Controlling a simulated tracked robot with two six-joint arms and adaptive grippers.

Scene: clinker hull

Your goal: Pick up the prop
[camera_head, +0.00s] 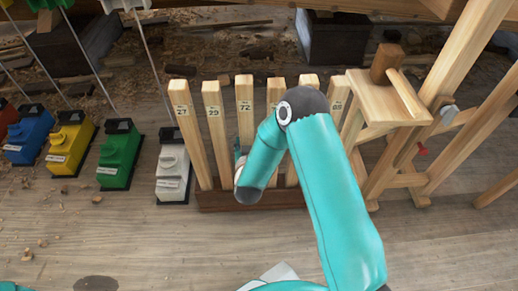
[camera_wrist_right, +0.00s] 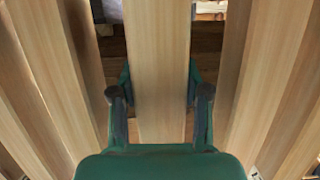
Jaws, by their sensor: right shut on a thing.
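Several upright wooden props stand in a row in a dark wooden rack (camera_head: 215,200) in the head view. My right gripper (camera_head: 240,158) is at the lower half of the prop labelled 72 (camera_head: 244,98). In the right wrist view this prop (camera_wrist_right: 158,50) runs between the two fingers of the right gripper (camera_wrist_right: 160,88), which is shut on it. The prop stands upright in the row, and its foot is hidden behind the gripper. My right arm hides parts of the props to its right. My left gripper is out of view.
Neighbouring props (camera_head: 213,120) stand close on both sides. A wooden trestle with a mallet (camera_head: 386,62) stands at the right. White (camera_head: 173,170), green (camera_head: 119,157), yellow (camera_head: 69,147) and blue (camera_head: 29,136) blocks with rods stand at the left. The front floor is mostly clear.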

